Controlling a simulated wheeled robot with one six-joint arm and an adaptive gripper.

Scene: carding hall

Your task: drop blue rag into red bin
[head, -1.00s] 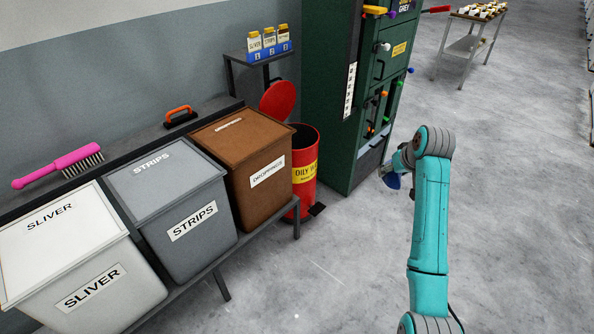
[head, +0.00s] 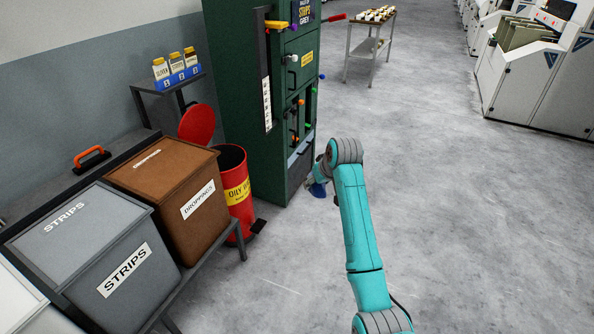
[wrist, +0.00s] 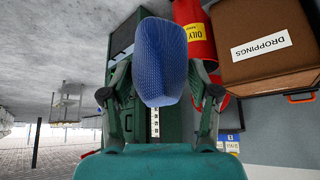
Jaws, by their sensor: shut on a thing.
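The blue rag (wrist: 161,60) is between the fingers of my gripper (wrist: 160,88) in the wrist view, and the gripper is shut on it. In the head view only a small part of the rag (head: 317,189) shows below my gripper (head: 321,173), most of which is hidden by my arm. The red bin (head: 242,216) stands left of the gripper, with its round red lid (head: 197,124) raised and a yellow "OILY" label. The bin (wrist: 191,12) also shows behind the rag at upper right in the wrist view. The rag is held apart from the bin.
A brown "DROPPINGS" box (head: 168,217) and a grey "STRIPS" box (head: 77,262) stand on a bench left of the bin. A tall green cabinet (head: 235,80) is just behind it. A small shelf (head: 150,88) holds labelled jars. The floor at right is open.

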